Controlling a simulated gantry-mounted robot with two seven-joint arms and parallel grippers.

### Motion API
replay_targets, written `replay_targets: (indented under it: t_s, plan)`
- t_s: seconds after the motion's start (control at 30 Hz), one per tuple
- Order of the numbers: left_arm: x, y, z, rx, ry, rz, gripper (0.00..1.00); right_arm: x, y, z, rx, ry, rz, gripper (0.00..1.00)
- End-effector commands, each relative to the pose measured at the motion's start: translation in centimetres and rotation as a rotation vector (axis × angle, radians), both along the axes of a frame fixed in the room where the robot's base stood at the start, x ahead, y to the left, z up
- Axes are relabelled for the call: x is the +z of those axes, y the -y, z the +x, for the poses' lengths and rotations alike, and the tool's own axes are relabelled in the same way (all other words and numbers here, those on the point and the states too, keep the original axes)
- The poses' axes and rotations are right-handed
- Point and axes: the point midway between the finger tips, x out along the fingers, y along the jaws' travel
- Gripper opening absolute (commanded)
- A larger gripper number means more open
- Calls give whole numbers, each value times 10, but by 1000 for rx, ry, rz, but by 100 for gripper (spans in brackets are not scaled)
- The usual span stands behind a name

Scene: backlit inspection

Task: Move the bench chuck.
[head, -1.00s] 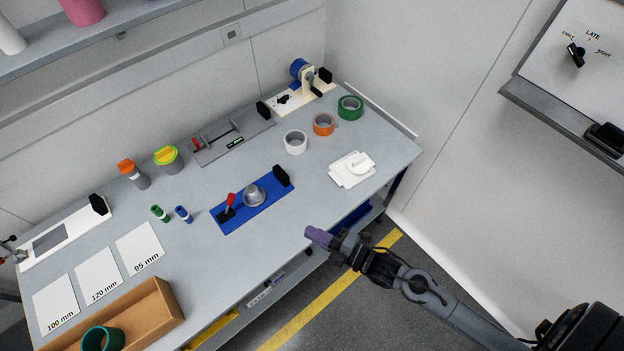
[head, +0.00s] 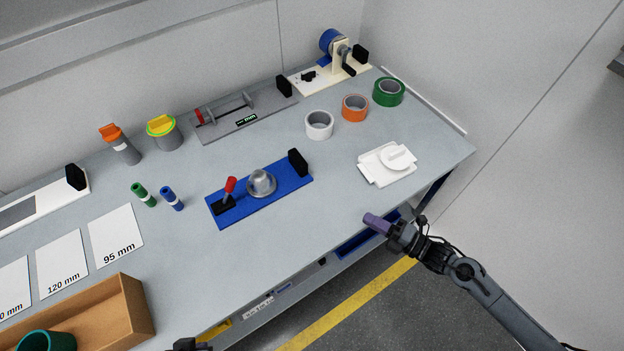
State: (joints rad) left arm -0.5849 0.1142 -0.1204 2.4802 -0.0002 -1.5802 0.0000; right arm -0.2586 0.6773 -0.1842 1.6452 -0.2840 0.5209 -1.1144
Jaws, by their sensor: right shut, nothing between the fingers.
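The bench chuck appears to be the blue plate (head: 231,209) on the bench, with a round metal chuck (head: 261,183), a red-handled lever (head: 229,189) and an upright black block (head: 298,162) at its right end. My right gripper (head: 376,223), with purple fingers, is shut and empty. In the picture it is beyond the bench's front edge, right of and below the blue plate, clear of it.
White, orange and green tape rolls (head: 388,92) stand behind. White pads (head: 388,164) lie right of the blue plate. Small green and blue cylinders (head: 172,198) stand left. Labelled cards (head: 115,235) and a brown box (head: 137,305) are at front left. Clear bench lies before the blue plate.

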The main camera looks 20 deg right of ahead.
Motion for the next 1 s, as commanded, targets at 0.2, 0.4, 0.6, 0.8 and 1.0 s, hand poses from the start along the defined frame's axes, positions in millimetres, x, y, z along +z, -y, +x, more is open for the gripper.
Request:
replay_targets:
  t_s: [0.2, 0.4, 0.6, 0.8, 1.0]
  plan:
    - [-1, -2, 1, -5, 5, 7, 0, 2, -21, 25, 0, 4, 5, 0]
    - [-5, -3, 1, -7, 6, 11, 0, 2, -49, 57, -1, 4, 5, 0]
    - [-8, -3, 2, -7, 7, 11, 0, 1, -77, 90, -1, 3, 5, 0]
    - [-13, -2, 2, -4, 6, 7, 0, 1, -105, 123, 0, 3, 5, 0]
    - [-17, 0, 2, 1, 5, 0, 0, 1, -128, 150, 1, 2, 3, 0]
